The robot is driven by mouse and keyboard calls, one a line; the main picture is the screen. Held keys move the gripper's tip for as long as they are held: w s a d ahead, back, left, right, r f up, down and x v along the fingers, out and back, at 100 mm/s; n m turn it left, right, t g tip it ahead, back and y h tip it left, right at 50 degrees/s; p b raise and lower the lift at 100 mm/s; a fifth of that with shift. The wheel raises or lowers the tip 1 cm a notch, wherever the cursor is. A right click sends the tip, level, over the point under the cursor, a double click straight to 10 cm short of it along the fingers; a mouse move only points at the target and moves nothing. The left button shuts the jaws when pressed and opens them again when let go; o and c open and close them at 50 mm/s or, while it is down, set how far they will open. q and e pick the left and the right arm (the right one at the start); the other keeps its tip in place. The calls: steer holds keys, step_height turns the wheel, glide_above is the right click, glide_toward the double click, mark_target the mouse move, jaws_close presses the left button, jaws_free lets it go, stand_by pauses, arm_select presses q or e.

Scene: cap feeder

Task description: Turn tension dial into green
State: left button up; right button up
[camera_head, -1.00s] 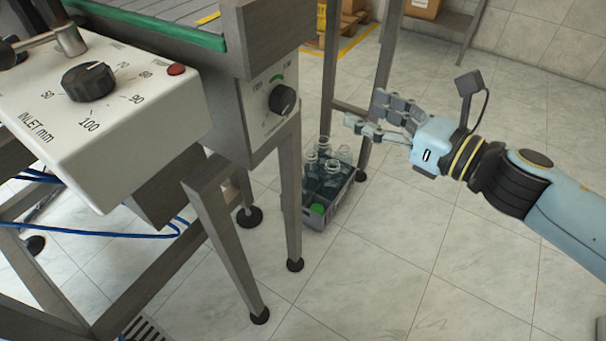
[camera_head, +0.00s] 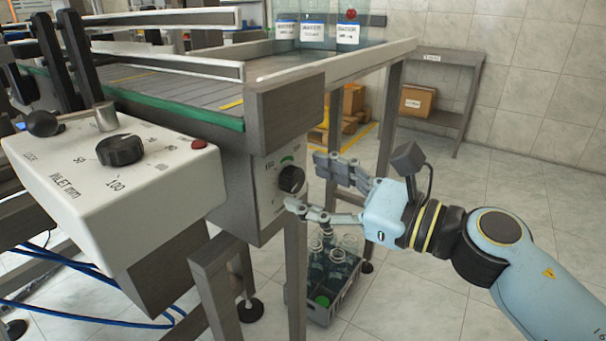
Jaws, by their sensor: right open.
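The tension dial (camera_head: 291,179) is a small black knob on a pale plate on the end of the conveyor frame. A green arc (camera_head: 287,159) is printed above it. The way its pointer faces is too small to tell. My right gripper (camera_head: 303,182) is open, with its fingers level with the dial and just to its right in the picture. One finger lies above and one below the dial's height. I cannot tell whether a fingertip touches the plate. My left gripper is not in view.
A white box (camera_head: 150,217) with a larger black inlet dial (camera_head: 120,149) and a red button (camera_head: 199,144) juts out at the left. A crate of bottles (camera_head: 322,311) stands on the floor below my right gripper. Frame legs (camera_head: 296,270) stand close by. The floor at the right is open.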

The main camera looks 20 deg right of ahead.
steer(key=shift+x, duration=1.2)
steer(key=shift+d, duration=0.1)
steer(key=c, duration=1.2)
